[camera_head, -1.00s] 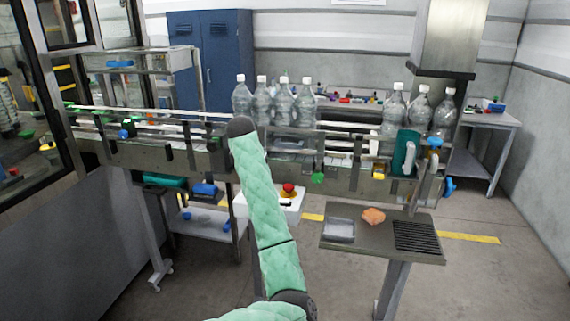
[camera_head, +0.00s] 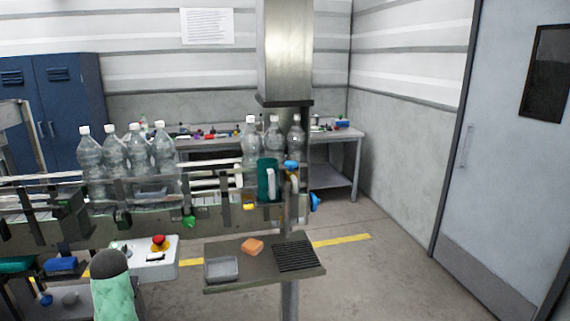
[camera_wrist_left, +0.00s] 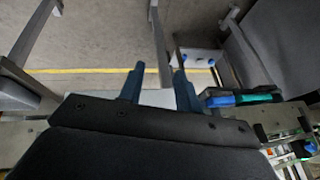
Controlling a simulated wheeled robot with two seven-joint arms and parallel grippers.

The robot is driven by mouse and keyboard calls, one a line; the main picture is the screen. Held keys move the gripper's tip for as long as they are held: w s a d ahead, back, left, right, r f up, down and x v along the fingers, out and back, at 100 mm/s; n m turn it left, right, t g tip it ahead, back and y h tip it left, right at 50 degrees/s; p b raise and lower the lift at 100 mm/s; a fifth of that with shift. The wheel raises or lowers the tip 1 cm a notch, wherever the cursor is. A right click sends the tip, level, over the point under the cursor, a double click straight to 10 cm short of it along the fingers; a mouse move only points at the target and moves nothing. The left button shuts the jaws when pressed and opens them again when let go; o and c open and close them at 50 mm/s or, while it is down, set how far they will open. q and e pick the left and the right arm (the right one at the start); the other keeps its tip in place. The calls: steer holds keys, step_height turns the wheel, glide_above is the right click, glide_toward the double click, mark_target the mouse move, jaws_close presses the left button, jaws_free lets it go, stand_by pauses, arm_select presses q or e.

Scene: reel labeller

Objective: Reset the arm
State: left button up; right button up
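My left gripper (camera_wrist_left: 159,72) shows in the left wrist view with two blue fingers standing apart. It is open, with nothing held between the fingers. In the head view, a green padded link of my arm (camera_head: 113,298) with a dark rounded end stands at the lower left. The left gripper itself does not show there. My right gripper is in neither view.
A conveyor (camera_head: 215,212) carries several clear bottles (camera_head: 138,150). A small stand (camera_head: 225,284) in front holds a grey tray (camera_head: 221,269), an orange sponge (camera_head: 252,246) and a black grille. A white control box (camera_head: 165,262) has a red button. The floor at right is clear.

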arm_select(q)
steer(key=s+d+f+m+h, duration=0.1)
steer(key=s+d+f, duration=0.55)
steer(key=s, duration=0.25)
steer(key=s+d+f+m, duration=0.1)
steer(key=s+d+f, duration=0.55)
steer(key=s, duration=0.35)
steer(key=s+d+f+m+h, duration=0.1)
steer(key=s+d, duration=0.5)
steer(key=s, duration=0.3)
steer(key=s+d+f+m+h, duration=0.1)
steer(key=s+d+f+h, duration=0.1)
steer(key=s+d, duration=0.6)
step_height(320, 180, down, 26)
steer(key=w+g, duration=0.1)
steer(key=g, duration=0.1)
steer(key=s+f, duration=0.4)
steer(key=f, duration=0.8)
steer(key=s+f+b, duration=0.1)
steer(key=s+f, duration=0.3)
steer(key=f, duration=0.7)
steer(key=shift+d+f+b, duration=0.3)
steer(key=shift+f, duration=0.05)
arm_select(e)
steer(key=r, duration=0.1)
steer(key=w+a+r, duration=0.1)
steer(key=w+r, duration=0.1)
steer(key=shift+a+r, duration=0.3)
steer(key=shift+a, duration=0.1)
